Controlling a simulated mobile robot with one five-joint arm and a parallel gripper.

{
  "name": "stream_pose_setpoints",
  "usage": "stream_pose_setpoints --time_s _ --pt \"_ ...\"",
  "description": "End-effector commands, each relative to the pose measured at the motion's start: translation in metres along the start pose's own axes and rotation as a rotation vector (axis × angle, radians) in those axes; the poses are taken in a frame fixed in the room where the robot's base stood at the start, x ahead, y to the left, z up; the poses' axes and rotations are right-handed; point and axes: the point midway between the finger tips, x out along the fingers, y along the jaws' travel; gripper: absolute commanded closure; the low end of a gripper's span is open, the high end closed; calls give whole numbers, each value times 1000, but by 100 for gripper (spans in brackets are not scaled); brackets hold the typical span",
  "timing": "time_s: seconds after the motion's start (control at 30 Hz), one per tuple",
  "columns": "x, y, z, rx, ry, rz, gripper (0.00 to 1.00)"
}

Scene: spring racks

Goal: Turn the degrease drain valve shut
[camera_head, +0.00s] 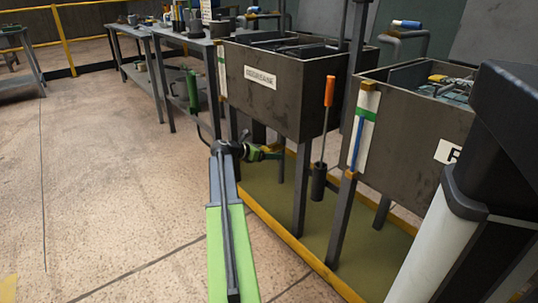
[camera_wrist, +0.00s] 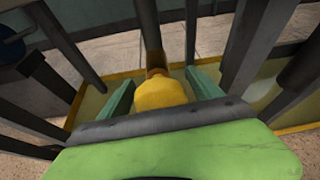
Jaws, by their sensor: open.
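The degrease tank (camera_head: 290,100) is a dark grey box on legs with a white label on its front. Under it, a rounded yellow handle (camera_wrist: 160,97) shows in the wrist view, in front of a brown fitting (camera_wrist: 157,66) on a dark pipe (camera_wrist: 149,25); this looks like the drain valve. My gripper (camera_head: 272,154) reaches under the tank from the left. In the wrist view its green fingers (camera_wrist: 162,88) stand apart on either side of the yellow handle, with a gap on each side. The far end of the handle's lower part is hidden by my gripper body.
Tank legs (camera_head: 301,190) stand close to my arm. A yellow-edged green tray (camera_head: 272,210) lies beneath the tanks. An orange-handled tool (camera_head: 329,92) hangs between the tanks. A second tank (camera_head: 420,145) stands right. Workbenches (camera_head: 185,42) are behind; the left floor is clear.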

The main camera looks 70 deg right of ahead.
Motion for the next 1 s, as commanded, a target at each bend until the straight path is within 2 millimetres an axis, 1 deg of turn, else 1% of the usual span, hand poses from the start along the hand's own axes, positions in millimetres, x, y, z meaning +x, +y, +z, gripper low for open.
stream_pose_setpoints --time_s 0.1,0.13,0.5,0.57,0.6,0.77,1.0 --pt "-1 0 0 0 0 0 26" --pt "-1 0 0 0 0 0 29" --pt "-1 0 0 -1 0 0 77" --pt "-1 0 0 -1 0 0 84" --pt "0 2 0 -1 0 2 84" --pt "-2 1 0 10 -1 7 84" --pt "-3 0 -2 101 -2 43 84"
